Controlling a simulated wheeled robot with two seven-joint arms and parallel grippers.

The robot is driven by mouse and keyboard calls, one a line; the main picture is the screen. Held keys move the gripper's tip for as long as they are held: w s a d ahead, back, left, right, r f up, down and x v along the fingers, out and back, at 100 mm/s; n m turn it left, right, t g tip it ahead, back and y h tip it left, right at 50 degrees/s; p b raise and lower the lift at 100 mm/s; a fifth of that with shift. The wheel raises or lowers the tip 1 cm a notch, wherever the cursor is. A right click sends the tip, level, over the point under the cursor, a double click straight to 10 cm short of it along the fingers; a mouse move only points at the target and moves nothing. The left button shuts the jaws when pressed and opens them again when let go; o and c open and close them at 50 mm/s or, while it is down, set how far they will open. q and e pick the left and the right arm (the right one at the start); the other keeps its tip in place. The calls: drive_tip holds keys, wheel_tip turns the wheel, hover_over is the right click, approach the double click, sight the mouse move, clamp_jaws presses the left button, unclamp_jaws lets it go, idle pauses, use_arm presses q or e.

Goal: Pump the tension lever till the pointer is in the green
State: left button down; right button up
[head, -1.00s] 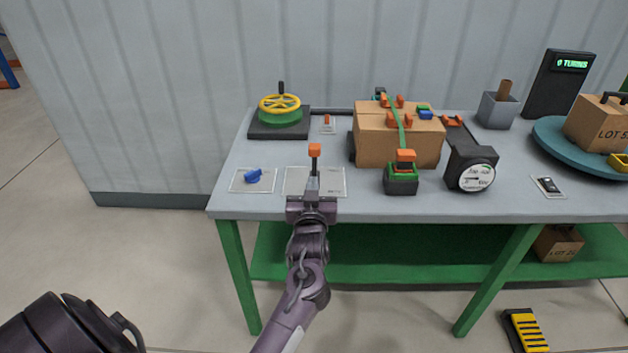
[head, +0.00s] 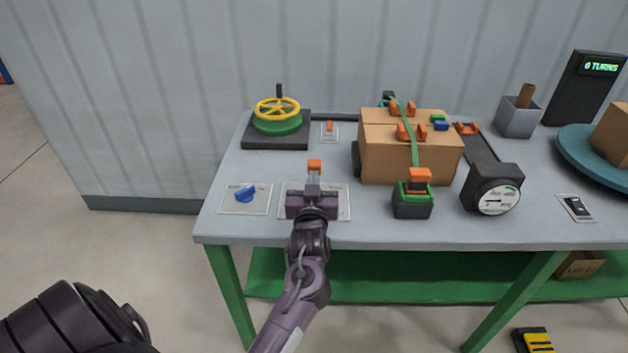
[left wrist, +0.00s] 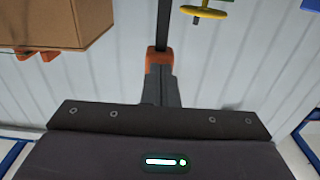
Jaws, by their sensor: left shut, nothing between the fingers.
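The tensioner (head: 412,204) is a dark and green block with an orange-topped lever (head: 419,176), at the front of the table before the strapped carton. A green strap (head: 413,146) runs over the carton (head: 376,157). The round white gauge (head: 497,199) stands right of the tensioner; its pointer seems to lie toward the left, away from a small green mark at the upper right. My left gripper (head: 314,168), with orange fingertips, is shut and empty, left of the carton and apart from the lever. Its fingertips also show in the left wrist view (left wrist: 158,60). My right gripper is out of view.
A yellow handwheel (head: 277,108) stands at the back left. A blue knob (head: 245,194) is at the front left, and an orange switch (head: 330,127) behind my gripper. A grey bin (head: 517,117), a turns display (head: 585,85) and a turntable (head: 590,160) are at the right.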

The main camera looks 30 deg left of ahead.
sight(314, 159)
use_arm(q)
drive_tip(key=r+p, duration=0.1)
drive_tip(key=p, duration=0.1)
drive_tip(key=w+a+g+h+p, duration=0.1)
drive_tip(key=p, duration=0.2)
drive_tip(key=shift+w+r+g+p, duration=0.3)
drive_tip(key=shift+r, duration=0.1)
drive_tip(key=w+a+g+h+p, duration=0.1)
drive_tip(key=w+g+p, duration=0.1)
drive_tip(key=p, duration=0.3)
drive_tip(key=shift+w+a+r+p, duration=0.1)
drive_tip(key=shift+w+a+p, duration=0.1)
drive_tip(key=shift+p, duration=0.2)
drive_tip(key=shift+w+a+f+g+h+p, duration=0.3)
drive_tip(key=shift+w+g+h+p, duration=0.1)
drive_tip(key=shift+w+g+h, duration=0.15)
drive_tip(key=shift+w+a+f, duration=0.2)
drive_tip(key=shift+w, duration=0.05)
drive_tip(key=shift+r, duration=0.25)
